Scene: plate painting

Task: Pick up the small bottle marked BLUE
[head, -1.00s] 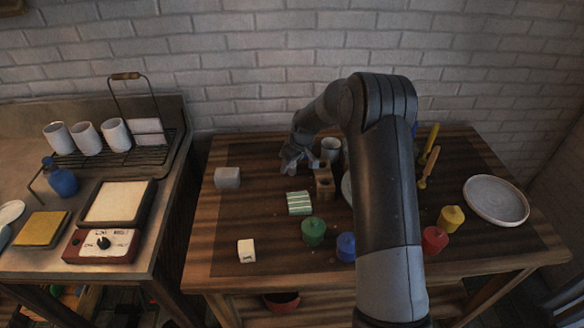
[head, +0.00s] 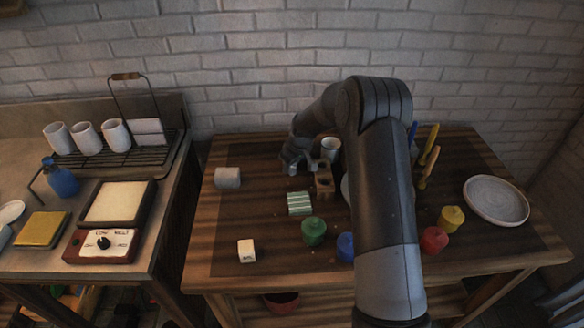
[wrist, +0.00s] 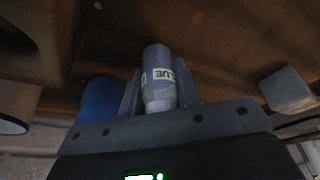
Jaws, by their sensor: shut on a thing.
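A small grey bottle (wrist: 157,58) with a white label stands between the fingers in the wrist view. My gripper (wrist: 159,88) is shut on this bottle, one finger on each side. In the head view my gripper (head: 293,163) is at the back of the wooden table, just left of the wooden holder (head: 324,180). The bottle cannot be made out there. I cannot tell whether it touches the table.
A blue object (wrist: 98,98) is close beside the left finger in the wrist view. A grey block (head: 227,177) lies to the left, with bare table between. A pale cup (head: 331,148) stands behind the holder. A striped cloth (head: 300,203) and colored pots, including green (head: 314,232), are in front.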

